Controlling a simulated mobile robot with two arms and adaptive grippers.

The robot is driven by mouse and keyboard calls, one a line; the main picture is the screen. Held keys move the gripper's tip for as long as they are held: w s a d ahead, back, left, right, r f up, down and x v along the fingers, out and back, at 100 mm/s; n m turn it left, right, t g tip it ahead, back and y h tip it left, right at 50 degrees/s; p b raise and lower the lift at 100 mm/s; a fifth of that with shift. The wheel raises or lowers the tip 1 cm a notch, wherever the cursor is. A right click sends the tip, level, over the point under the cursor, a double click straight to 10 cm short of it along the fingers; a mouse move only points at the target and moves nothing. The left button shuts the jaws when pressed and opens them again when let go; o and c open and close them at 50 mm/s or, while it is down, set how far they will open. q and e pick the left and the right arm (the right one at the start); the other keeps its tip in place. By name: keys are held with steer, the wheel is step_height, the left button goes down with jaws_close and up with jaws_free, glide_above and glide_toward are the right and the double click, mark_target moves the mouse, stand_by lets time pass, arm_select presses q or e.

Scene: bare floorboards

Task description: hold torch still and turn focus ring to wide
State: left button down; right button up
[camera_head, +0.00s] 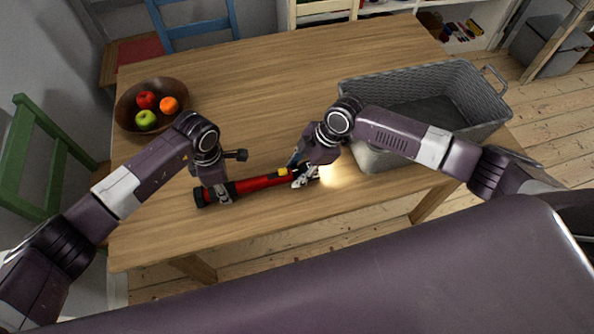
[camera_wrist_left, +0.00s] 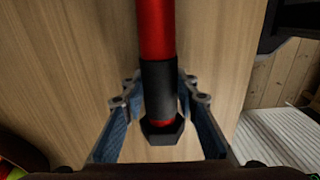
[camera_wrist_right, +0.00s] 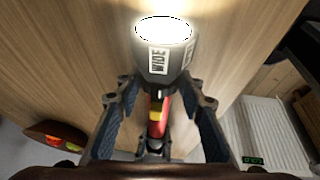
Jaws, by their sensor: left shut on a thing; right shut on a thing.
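A red and black torch (camera_head: 262,183) lies across the front part of the wooden table, its lit head toward the right. My left gripper (camera_head: 222,197) is shut on the black tail part of the torch, which also shows in the left wrist view (camera_wrist_left: 158,88). My right gripper (camera_head: 303,177) is shut on the torch near its head. In the right wrist view the dark focus ring (camera_wrist_right: 158,75) carries the word WIDE, and the lens above it glows. The fingers hide part of the head in the head view.
A brown bowl (camera_head: 122,112) with several fruits stands at the table's left. A grey woven basket (camera_head: 375,158) stands at the right, close to my right arm. The table middle (camera_head: 250,90) is clear. A green chair (camera_head: 22,150) stands at the left and a blue chair (camera_head: 190,28) behind.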

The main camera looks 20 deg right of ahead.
steer(key=shift+w+g, duration=0.1)
steer(key=shift+g, duration=0.5)
steer(key=o, duration=0.9)
steer(key=shift+r, duration=0.15)
steer(key=v, duration=1.1)
steer(key=shift+d+r, duration=0.25)
steer(key=shift+r, duration=0.1)
